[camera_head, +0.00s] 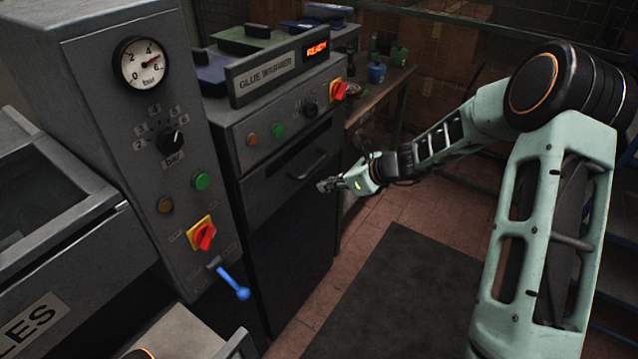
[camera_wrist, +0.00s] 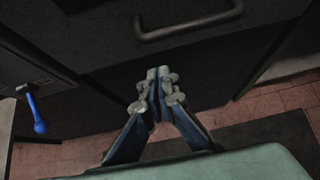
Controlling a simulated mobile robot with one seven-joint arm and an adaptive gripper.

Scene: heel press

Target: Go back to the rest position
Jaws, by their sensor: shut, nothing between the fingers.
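My gripper (camera_head: 326,185) is at the end of my pale green arm, in front of the glue warmer (camera_head: 290,130) in the head view. In the wrist view my gripper (camera_wrist: 158,75) shows with its fingertips together and nothing between them. The glue warmer's door handle (camera_head: 307,166) is close by, apart from the fingers as far as I can tell. It shows as a dark bar (camera_wrist: 187,20) at the top of the wrist view. The glue warmer's display reads READY.
The grey press cabinet (camera_head: 130,100) with a pressure gauge (camera_head: 143,64), red switch (camera_head: 203,236) and blue-knobbed lever (camera_head: 236,284) stands at left. A workbench (camera_head: 385,90) is behind. A dark mat (camera_head: 385,290) lies on the clear tiled floor. Blue shelving (camera_head: 615,260) is at right.

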